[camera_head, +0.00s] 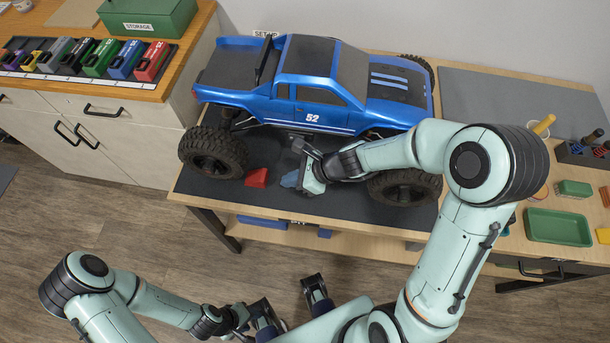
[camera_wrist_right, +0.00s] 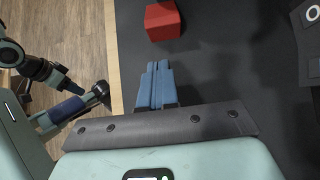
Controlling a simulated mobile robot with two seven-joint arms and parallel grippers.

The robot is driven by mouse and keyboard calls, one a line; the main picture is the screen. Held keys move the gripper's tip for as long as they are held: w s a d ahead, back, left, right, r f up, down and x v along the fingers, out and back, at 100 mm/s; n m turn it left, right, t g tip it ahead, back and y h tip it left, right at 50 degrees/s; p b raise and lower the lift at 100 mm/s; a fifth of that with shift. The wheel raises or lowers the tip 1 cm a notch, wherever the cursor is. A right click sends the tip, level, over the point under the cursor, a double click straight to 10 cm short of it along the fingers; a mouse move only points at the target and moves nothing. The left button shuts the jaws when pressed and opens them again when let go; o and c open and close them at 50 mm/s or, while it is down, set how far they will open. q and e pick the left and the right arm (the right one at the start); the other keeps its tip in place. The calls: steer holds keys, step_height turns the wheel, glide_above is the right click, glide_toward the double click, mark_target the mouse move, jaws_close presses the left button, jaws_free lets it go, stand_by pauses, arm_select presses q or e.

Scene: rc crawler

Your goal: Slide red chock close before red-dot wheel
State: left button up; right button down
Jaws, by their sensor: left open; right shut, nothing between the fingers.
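The red chock (camera_head: 257,178) lies on the dark mat to the right of the near left wheel (camera_head: 213,152) of the blue truck, apart from it. It also shows at the top of the right wrist view (camera_wrist_right: 162,21). My right gripper (camera_head: 291,179) is shut and empty, low over the mat just right of the chock, with a gap between. Its blue fingers show closed together in the right wrist view (camera_wrist_right: 157,87). My left gripper (camera_head: 290,294) is open and empty, in front of the table. I see no red dot on any wheel.
The blue truck (camera_head: 325,85) stands on the mat, with another near wheel (camera_head: 403,188) right of my right gripper. The table's front edge is close to the chock. A green tray (camera_head: 558,227) lies at the right. A side cabinet with a storage box (camera_head: 148,15) stands left.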

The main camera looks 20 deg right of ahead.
mark_target(260, 178)
steer(key=w+a, duration=0.2)
steer(key=a, duration=0.1)
steer(key=shift+p, duration=0.35)
arm_select(q)
steer(key=shift+w+r, duration=0.1)
steer(key=shift+r, duration=0.05)
arm_select(e)
steer(key=shift+w+a, duration=0.15)
steer(key=shift+a, duration=0.05)
steer(key=shift+w, duration=0.1)
steer(key=w+a, duration=0.2)
steer(key=a, duration=0.1)
steer(key=shift+w+a, duration=0.1)
steer(key=shift+a, duration=0.15)
arm_select(q)
steer(key=shift+r, duration=0.2)
